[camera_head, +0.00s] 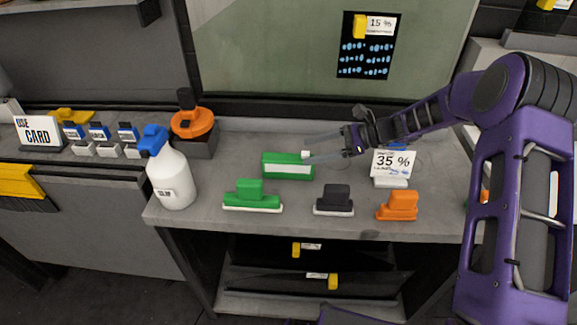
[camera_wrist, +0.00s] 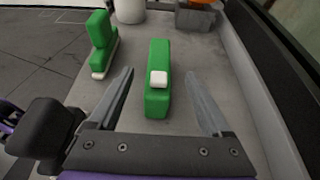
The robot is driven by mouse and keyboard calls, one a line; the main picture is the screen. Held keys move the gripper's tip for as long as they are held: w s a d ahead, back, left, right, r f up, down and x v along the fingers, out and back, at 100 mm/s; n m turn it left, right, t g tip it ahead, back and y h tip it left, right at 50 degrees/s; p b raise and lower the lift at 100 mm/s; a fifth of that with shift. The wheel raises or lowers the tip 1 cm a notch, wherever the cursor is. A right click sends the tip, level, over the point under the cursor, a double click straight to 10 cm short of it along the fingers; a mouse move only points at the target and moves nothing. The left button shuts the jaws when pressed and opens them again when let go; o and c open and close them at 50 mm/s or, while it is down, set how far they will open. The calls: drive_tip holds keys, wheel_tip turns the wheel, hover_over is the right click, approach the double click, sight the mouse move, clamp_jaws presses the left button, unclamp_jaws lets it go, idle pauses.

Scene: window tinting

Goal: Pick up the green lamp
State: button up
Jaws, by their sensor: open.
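The green lamp (camera_head: 273,158) is a long green block with a white strip on its front side, lying on the grey counter. In the wrist view the lamp (camera_wrist: 158,101) runs lengthwise ahead of my gripper (camera_wrist: 160,74), with a small white block on top. My gripper (camera_head: 308,147) is open and empty; in the head view it comes in from the right, at the lamp's right end. In the wrist view the lamp's near part shows between the two fingers, with a gap on each side. I cannot tell how far the fingers are above the counter.
A green squeegee-like tool (camera_head: 251,197), a black one (camera_head: 333,198) and an orange one (camera_head: 398,205) stand along the counter's front. A white spray bottle (camera_head: 172,180) stands left, with an orange-topped grey block (camera_head: 195,140) behind. A 35 % sign (camera_head: 393,163) stands right, near my arm.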

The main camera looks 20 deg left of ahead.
sight(289, 157)
drive_tip(key=x, duration=0.7)
drive_tip(key=shift+s+a+f, duration=0.15)
drive_tip(key=shift+a+f, duration=0.05)
drive_tip(key=shift+a, duration=0.05)
clamp_jaws()
